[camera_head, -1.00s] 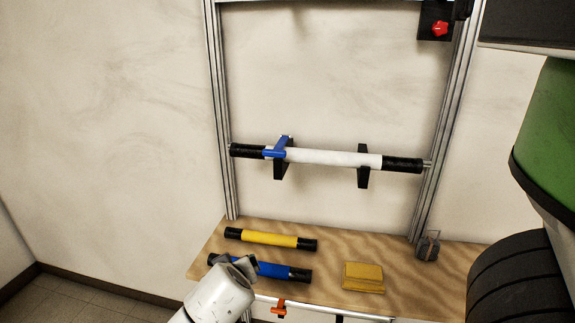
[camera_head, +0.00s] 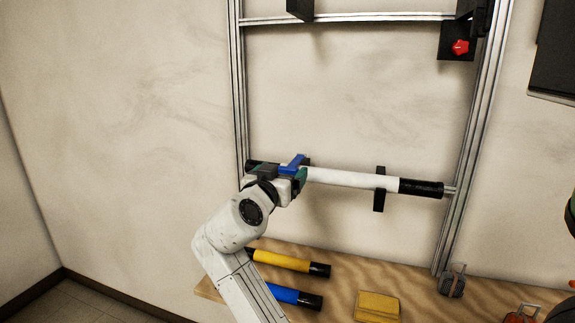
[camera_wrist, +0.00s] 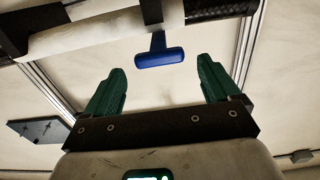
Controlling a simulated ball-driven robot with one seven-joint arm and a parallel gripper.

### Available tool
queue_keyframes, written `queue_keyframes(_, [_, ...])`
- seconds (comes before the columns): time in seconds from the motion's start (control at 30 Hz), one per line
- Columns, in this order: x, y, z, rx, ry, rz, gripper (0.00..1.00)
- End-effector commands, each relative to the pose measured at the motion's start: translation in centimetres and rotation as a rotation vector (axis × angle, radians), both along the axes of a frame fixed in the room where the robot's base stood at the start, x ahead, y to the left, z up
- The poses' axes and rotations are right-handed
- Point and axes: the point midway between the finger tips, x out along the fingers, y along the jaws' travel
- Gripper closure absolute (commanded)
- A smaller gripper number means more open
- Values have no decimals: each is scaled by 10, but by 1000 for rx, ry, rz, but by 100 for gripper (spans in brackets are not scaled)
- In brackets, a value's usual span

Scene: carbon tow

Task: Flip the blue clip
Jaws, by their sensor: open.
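The blue clip (camera_head: 293,162) sits near the left end of the white roll with black ends (camera_head: 350,180), which lies across the metal frame. In the wrist view, the clip's blue handle (camera_wrist: 159,58) hangs beyond and between my fingertips, joined to the roll (camera_wrist: 120,25) by a dark blue stem. My gripper (camera_wrist: 160,80) is open, its two green fingers apart and empty, with a gap to the handle. In the head view, my gripper (camera_head: 284,180) is at the roll's left end and hides part of it and of the clip.
A wooden table (camera_head: 400,275) below holds a yellow roll (camera_head: 283,260), a blue roll (camera_head: 290,296) and a yellow block (camera_head: 377,306). Metal uprights (camera_head: 455,150) flank the roll. Black brackets (camera_head: 379,190) stand at the roll. A red button (camera_head: 460,47) is at upper right.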

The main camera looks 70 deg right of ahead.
Motion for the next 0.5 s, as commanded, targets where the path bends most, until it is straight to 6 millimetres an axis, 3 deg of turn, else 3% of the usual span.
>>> queue_keyframes(0.2, [2,-30,1,0,1,-1,11])
queue_keyframes(0.5, [3,-40,0,1,-1,2,11])
